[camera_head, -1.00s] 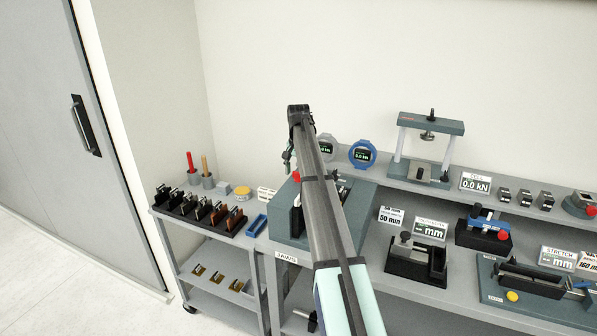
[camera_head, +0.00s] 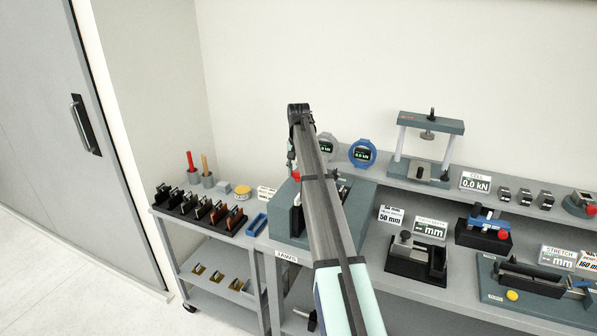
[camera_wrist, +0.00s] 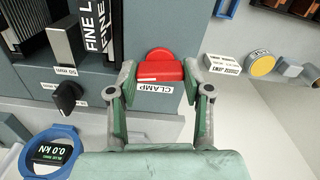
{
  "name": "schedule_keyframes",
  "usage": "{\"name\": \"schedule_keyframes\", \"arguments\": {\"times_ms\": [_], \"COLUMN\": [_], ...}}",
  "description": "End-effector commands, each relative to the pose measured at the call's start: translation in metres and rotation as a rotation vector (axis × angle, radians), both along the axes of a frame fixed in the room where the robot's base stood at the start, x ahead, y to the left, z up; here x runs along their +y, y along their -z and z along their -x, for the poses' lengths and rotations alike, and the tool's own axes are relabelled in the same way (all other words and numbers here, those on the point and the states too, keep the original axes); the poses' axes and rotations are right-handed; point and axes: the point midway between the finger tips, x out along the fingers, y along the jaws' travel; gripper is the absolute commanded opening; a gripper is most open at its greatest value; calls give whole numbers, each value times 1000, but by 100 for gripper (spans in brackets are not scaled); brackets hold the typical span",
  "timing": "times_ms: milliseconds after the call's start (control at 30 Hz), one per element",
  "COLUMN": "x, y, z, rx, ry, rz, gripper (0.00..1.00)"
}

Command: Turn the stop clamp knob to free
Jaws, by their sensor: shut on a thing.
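The red clamp knob (camera_wrist: 160,66) is on the grey-blue jaw fixture (camera_wrist: 85,120) in the wrist view, with a CLAMP label (camera_wrist: 154,88) beside it. My gripper (camera_wrist: 159,76) has one finger on each side of the knob and is shut on it. A sliver of red at the knob's place shows in the head view (camera_head: 296,175), left of my arm. My arm hides much of the fixture there. I cannot read the knob's free or locked setting.
A black knob (camera_wrist: 70,97) by a 50 mm label and a blue-rimmed gauge (camera_wrist: 48,152) lie to the left in the wrist view. The cart with black holders (camera_head: 205,212) stands left of the bench. A press frame (camera_head: 430,150) stands to the right.

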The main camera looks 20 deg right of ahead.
Motion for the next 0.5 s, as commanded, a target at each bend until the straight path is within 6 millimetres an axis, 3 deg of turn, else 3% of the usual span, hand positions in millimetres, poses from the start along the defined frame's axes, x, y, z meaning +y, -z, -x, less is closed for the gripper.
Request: {"name": "schedule_keyframes", "arguments": {"times_ms": [500], "x": [0], "y": [1], "z": [1], "rx": [2], "ry": [-478], "rz": [0], "gripper": [15]}}
